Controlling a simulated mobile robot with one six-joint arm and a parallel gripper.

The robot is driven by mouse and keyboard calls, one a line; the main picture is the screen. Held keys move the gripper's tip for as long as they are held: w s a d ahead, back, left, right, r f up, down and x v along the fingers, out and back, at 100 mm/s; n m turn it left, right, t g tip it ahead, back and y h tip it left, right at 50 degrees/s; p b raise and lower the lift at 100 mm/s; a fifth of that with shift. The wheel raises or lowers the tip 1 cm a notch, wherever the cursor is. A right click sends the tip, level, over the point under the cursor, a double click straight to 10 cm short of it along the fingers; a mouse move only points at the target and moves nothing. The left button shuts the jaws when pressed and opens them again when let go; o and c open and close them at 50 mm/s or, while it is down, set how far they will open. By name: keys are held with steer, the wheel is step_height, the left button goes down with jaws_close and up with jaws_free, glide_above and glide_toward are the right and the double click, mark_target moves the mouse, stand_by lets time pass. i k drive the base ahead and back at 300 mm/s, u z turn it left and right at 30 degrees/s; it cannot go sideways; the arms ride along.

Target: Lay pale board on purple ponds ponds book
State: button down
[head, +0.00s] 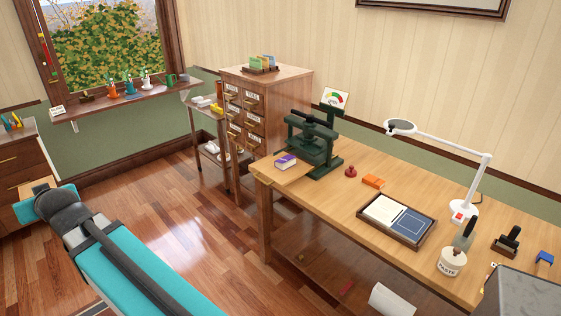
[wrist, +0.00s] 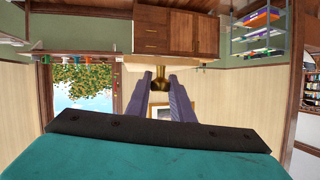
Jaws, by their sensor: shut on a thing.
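A pale board (head: 36,187) shows in the head view at the far left, just beyond the end of my teal arm. My gripper (wrist: 164,76) is shut on a small brass knob that appears to belong to this board.
A green press (head: 313,145) stands close behind the purple book. A drawer cabinet (head: 17,165) is close behind the board. Open floor lies between.

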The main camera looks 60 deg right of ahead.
mark_target(282, 161)
steer(key=i, duration=1)
